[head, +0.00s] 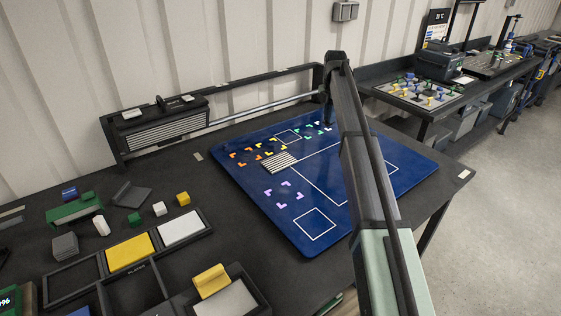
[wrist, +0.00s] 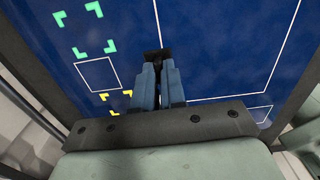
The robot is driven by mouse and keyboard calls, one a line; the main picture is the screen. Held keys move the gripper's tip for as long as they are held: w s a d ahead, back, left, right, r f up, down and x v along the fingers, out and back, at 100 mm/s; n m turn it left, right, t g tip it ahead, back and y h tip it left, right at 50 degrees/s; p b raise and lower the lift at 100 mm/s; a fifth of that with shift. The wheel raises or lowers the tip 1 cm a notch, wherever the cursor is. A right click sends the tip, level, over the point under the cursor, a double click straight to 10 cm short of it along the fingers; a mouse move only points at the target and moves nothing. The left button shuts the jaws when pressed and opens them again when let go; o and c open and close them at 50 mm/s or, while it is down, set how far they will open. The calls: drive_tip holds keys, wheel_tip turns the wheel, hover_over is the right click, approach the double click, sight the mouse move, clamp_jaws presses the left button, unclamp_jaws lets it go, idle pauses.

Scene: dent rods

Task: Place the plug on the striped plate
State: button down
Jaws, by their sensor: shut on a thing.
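The striped plate (head: 279,162), white and dark bars, lies flat on the left part of the blue mat and is bare. In the wrist view my gripper (wrist: 158,72) is shut on a small dark piece (wrist: 153,56), probably the plug. The fingers hide most of it, so its shape cannot be told. My gripper is over the blue mat, near the green corner marks, and to the right of and behind the plate in the head view, where my arm partly hides it. The plate is not in the wrist view.
The blue mat (head: 240,178) carries white outlines and coloured corner marks. A dark tray (head: 82,283) with yellow and white pieces stands at front left, with loose blocks behind it. A rail and a slatted box (head: 160,130) line the back. The mat around the plate is clear.

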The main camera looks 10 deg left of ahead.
drive_tip(key=s+a+n, duration=0.2)
drive_tip(key=s+a, duration=0.4)
drive_tip(key=a, duration=0.7)
drive_tip(key=m, duration=0.2)
hover_over(279, 161)
drive_tip(key=shift+f, duration=4.7)
drive_tip(key=shift+f, duration=0.1)
drive_tip(key=c, duration=1.2)
unclamp_jaws()
wheel_tip(279, 161, up, 12)
